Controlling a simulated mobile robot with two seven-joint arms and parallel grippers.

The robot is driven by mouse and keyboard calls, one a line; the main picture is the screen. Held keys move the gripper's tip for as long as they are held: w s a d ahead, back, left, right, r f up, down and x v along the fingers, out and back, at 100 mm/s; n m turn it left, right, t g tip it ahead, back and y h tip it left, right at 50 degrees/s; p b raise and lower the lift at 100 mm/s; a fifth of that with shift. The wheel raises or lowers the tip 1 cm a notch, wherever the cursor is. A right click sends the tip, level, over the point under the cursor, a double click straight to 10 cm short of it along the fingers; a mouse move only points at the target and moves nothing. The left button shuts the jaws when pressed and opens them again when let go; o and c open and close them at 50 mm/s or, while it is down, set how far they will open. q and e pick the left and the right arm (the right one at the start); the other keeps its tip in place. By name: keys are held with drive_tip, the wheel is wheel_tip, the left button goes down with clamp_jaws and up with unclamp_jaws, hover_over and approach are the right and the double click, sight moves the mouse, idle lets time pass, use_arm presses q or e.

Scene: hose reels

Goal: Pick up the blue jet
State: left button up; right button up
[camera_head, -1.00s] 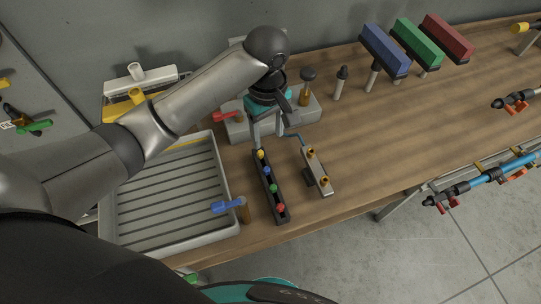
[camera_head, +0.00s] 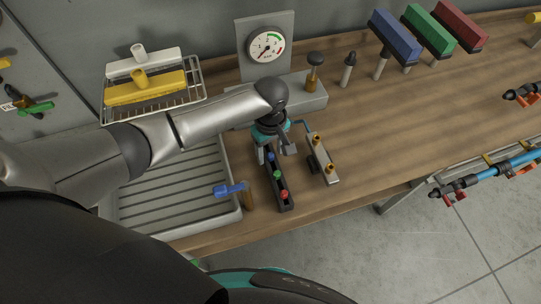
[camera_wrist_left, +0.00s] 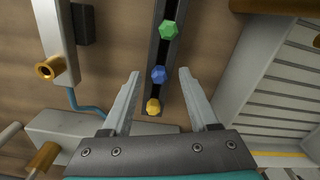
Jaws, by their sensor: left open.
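The blue jet (camera_head: 271,157) is a small faceted blue knob in a narrow black rack (camera_head: 285,205), in a row with green and red jets. In the left wrist view the blue jet (camera_wrist_left: 158,74) sits between a green jet (camera_wrist_left: 168,30) and a yellow jet (camera_wrist_left: 153,106). My left gripper (camera_head: 274,152) is open above the far end of the rack and points down. In the left wrist view its two fingertips (camera_wrist_left: 160,74) are on either side of the blue jet, apart from it. The yellow jet is hidden in the head view. My right gripper is not in view.
A grey block with brass fittings (camera_head: 324,160) stands right of the rack. A ribbed grey tray (camera_head: 238,215) and a blue-handled tap (camera_head: 232,189) are at left. A pressure gauge (camera_head: 266,46) stands behind.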

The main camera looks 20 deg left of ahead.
use_arm(q)
drive_tip(key=shift+f, duration=0.15)
clamp_jaws()
idle(0.4)
